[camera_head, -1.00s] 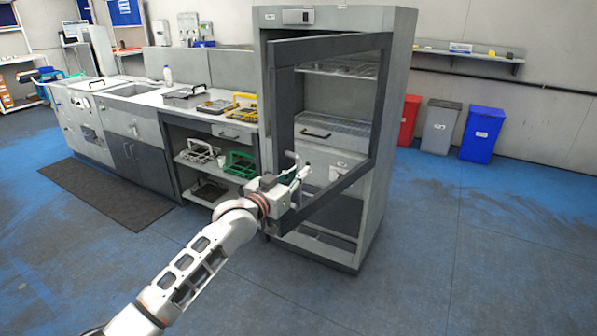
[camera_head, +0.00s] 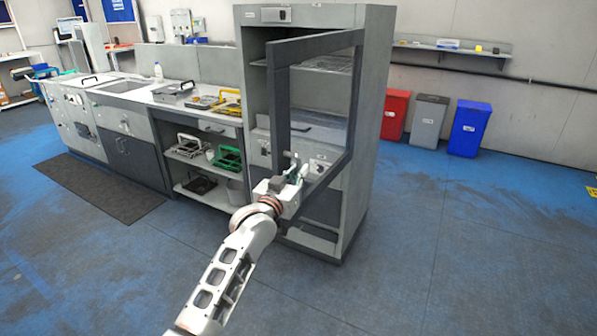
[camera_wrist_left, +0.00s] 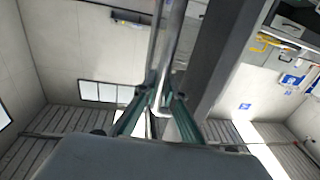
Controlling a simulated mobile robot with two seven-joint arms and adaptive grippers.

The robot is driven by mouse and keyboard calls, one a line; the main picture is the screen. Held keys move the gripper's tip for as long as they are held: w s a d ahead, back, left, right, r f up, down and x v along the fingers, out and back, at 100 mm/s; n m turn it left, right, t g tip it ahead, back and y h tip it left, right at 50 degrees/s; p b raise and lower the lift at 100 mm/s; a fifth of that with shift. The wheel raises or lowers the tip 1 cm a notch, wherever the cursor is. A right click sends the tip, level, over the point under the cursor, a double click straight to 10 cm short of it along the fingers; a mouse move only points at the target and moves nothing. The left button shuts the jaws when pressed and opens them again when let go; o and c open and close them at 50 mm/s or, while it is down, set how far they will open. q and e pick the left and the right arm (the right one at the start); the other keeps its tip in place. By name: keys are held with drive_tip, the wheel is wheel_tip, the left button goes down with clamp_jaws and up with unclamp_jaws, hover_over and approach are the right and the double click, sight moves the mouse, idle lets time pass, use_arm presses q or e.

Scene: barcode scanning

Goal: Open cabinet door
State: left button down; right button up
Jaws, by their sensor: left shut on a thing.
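The tall grey cabinet (camera_head: 372,130) stands in the middle of the head view. Its framed glass door (camera_head: 281,108) is swung well out from the body, hinged on the right side, and the shelves inside show. My left gripper (camera_head: 292,172) is at the free edge of the door, shut on its metal handle. In the left wrist view the fingers (camera_wrist_left: 157,98) close around the handle bar (camera_wrist_left: 168,50), beside the dark door frame (camera_wrist_left: 218,50). My right gripper is in neither view.
A counter (camera_head: 120,90) with open shelves holding racks runs left of the cabinet. Red (camera_head: 395,114), grey (camera_head: 429,121) and blue (camera_head: 469,128) bins stand by the wall at right. The blue floor in front and at right is clear.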

use_arm(q)
drive_tip(key=shift+d+r, duration=0.1)
drive_tip(key=shift+d, duration=0.05)
idle(0.3)
drive_tip(key=c, duration=2.1)
unclamp_jaws()
drive_tip(key=shift+s, duration=0.15)
drive_tip(key=v, duration=1.1)
drive_tip(key=shift+s, duration=0.4)
drive_tip(key=shift+c, duration=0.4)
